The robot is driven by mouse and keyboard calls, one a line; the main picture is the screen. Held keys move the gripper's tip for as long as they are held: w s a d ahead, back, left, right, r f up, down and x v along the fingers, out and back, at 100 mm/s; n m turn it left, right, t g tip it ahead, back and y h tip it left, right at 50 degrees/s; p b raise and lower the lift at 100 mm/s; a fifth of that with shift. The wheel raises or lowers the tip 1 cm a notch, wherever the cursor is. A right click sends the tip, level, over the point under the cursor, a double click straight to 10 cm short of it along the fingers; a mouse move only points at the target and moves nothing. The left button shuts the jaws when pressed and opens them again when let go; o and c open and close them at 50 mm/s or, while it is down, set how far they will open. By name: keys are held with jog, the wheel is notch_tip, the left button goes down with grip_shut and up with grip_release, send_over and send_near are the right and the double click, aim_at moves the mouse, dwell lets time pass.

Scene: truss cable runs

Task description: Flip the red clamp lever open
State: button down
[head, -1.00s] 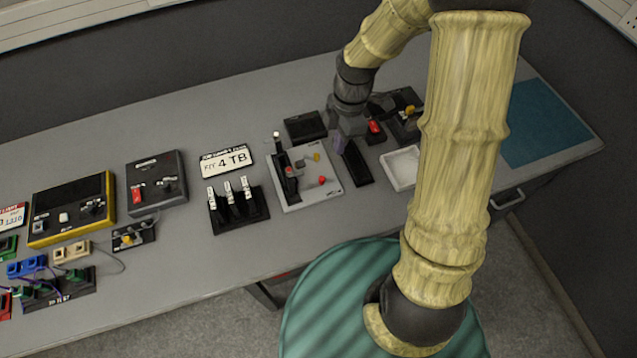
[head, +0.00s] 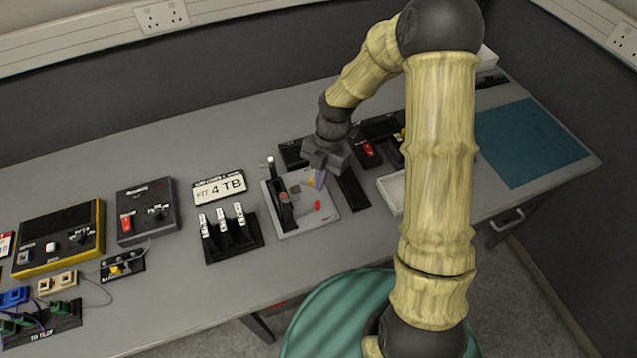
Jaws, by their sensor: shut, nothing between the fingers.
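A light grey plate (head: 295,228) lies on the bench with a dark upright clamp-like fixture on its left side. A dark lever (head: 270,168) with a pale knob stands up at its back left. A small red part (head: 317,205) shows on the plate's right side, and another bit of red is on the dark fixture (head: 286,212). I cannot tell which red part is the clamp lever. My gripper (head: 319,181) is shut and empty, pointing down over the plate's back right, beside a small yellow part (head: 309,183). Contact cannot be made out.
A dark strip (head: 352,190) and a white tray (head: 393,188) lie to the right. A red-switch box (head: 367,153) stands behind. The front bench strip is clear.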

aim_at(306, 211)
jog(key=p+x, duration=0.1)
jog(key=x, duration=0.7)
jog(key=shift+s+f, duration=0.1)
jog(key=shift+f, duration=0.05)
